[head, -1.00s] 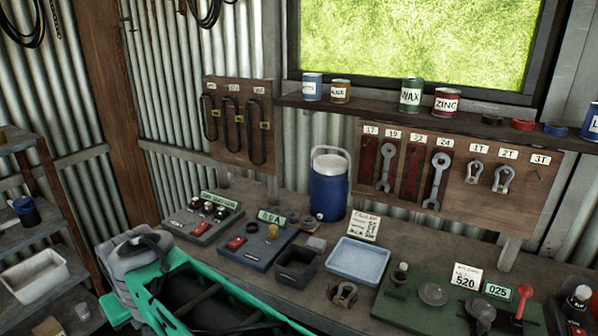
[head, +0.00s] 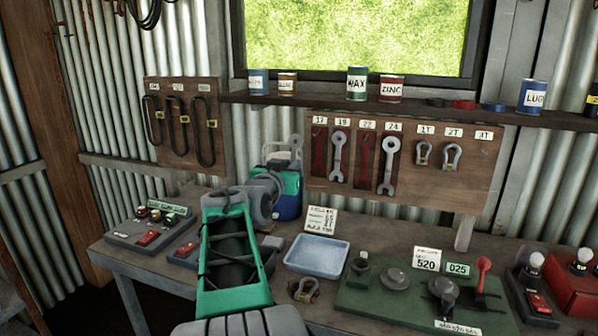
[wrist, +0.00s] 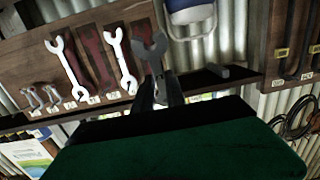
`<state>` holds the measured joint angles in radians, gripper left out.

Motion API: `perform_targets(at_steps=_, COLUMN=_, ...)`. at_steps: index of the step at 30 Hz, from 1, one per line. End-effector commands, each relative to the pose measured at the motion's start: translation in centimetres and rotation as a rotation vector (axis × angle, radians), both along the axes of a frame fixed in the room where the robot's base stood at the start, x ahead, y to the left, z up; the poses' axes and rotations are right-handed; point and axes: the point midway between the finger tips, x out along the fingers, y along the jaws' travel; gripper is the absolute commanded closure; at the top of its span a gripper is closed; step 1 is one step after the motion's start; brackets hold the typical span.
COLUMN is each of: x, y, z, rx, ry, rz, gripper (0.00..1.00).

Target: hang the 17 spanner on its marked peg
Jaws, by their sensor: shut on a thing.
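My gripper (head: 290,166) is shut on a grey spanner (head: 296,146), held upright just left of the spanner board. The spanner's open jaw (wrist: 150,48) shows in the upside-down wrist view in front of the board, overlapping the 17 place. The spanner's size mark cannot be read. The 17 label (head: 320,121) is at the board's left end, above an empty dark red spanner outline (head: 319,153). The peg there is too small to make out clearly. The gap between spanner and board cannot be judged.
Spanners hang at 19 (head: 339,155) and 24 (head: 389,165); the 22 outline (head: 364,158) is empty. Shackles (head: 451,157) hang to the right. A shelf (head: 320,103) with tins runs above the board. A blue drum (head: 288,207) stands behind my arm on the bench; a blue tray (head: 317,254) lies in front.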

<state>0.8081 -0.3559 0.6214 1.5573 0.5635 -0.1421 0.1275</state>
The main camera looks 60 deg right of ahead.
Motion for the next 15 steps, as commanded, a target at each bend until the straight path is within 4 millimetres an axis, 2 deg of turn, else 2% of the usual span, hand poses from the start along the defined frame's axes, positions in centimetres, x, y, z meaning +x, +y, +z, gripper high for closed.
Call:
perform_targets(at_steps=1, x=-1.1, y=-0.8, z=0.2, rx=-0.022, ry=-0.006, rz=-0.026, gripper=1.00)
perform_targets(at_steps=4, x=-2.2, y=-1.5, z=0.8, rx=-0.048, ry=-0.010, rz=-0.052, gripper=1.00)
perform_targets(at_steps=15, x=-1.9, y=-3.3, z=1.0, rx=-0.049, ry=-0.009, rz=-0.053, gripper=1.00)
